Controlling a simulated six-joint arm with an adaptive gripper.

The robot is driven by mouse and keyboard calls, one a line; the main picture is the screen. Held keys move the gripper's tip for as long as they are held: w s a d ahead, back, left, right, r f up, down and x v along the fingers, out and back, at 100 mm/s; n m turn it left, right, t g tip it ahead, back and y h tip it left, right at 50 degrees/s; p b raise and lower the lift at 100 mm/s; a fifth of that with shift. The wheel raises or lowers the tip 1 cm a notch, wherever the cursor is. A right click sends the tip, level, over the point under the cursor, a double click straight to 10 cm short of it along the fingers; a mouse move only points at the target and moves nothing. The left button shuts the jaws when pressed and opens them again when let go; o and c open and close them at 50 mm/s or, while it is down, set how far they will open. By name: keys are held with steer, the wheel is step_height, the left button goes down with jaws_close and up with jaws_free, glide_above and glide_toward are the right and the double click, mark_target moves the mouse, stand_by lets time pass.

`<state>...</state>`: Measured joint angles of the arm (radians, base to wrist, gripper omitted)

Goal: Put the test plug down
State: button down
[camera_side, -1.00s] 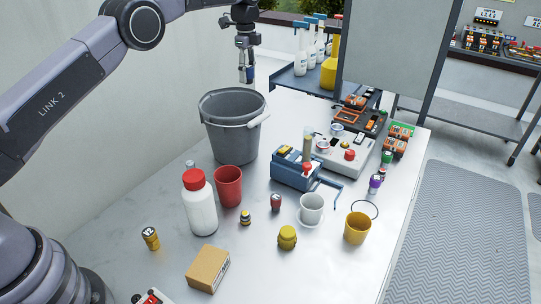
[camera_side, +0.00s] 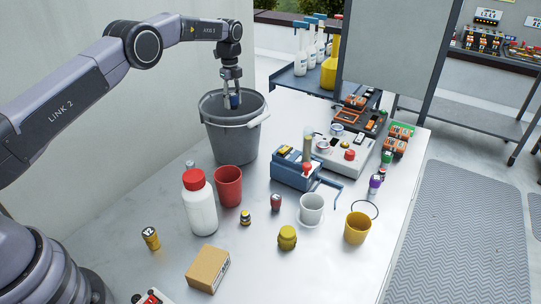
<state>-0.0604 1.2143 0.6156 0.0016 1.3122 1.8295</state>
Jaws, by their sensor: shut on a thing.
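My gripper (camera_side: 232,100) points down over the grey bucket (camera_side: 230,143), with its fingertips at about the level of the bucket's mouth. It is shut on a small dark blue piece, the test plug (camera_side: 235,101), which shows between the fingers. The plug's lower end is hard to make out against the dark inside of the bucket. I cannot tell how far it reaches below the rim.
A red cup (camera_side: 228,187) and a white bottle with a red cap (camera_side: 200,208) stand in front of the bucket. A blue device (camera_side: 295,172) stands to its right.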

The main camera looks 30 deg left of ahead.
step_height(320, 180, down, 12)
steer(key=shift+f, duration=0.1)
stand_by(0.4)
steer(key=shift+f, duration=0.1)
steer(key=c, duration=0.8)
jaws_free()
